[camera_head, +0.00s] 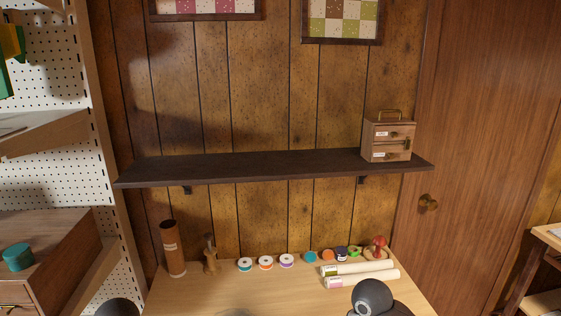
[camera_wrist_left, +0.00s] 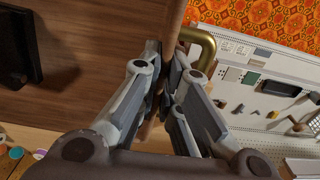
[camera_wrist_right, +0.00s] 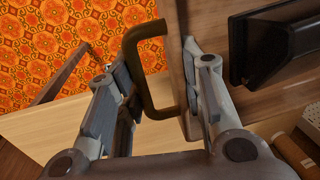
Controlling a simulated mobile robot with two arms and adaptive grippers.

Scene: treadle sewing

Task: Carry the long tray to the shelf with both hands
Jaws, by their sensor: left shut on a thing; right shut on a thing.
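The dark shelf (camera_head: 250,166) runs along the wood-panelled wall in the head view, above the table. The long tray does not show in the head view. Its brown wood (camera_wrist_left: 95,60) and a brass handle (camera_wrist_left: 207,45) show in the left wrist view. My left gripper (camera_wrist_left: 167,72) is shut on the tray's end by that handle. In the right wrist view a dark brass handle (camera_wrist_right: 143,70) stands at the tray's other end. My right gripper (camera_wrist_right: 160,78) has its fingers either side of this end and grips it. The exact contact is partly hidden.
A small wooden drawer box (camera_head: 388,140) stands at the shelf's right end; the rest of the shelf is bare. Below, the table (camera_head: 215,290) holds a brown tube (camera_head: 172,250), several spools and fabric rolls (camera_head: 360,280). A pegboard (camera_head: 50,70) stands left.

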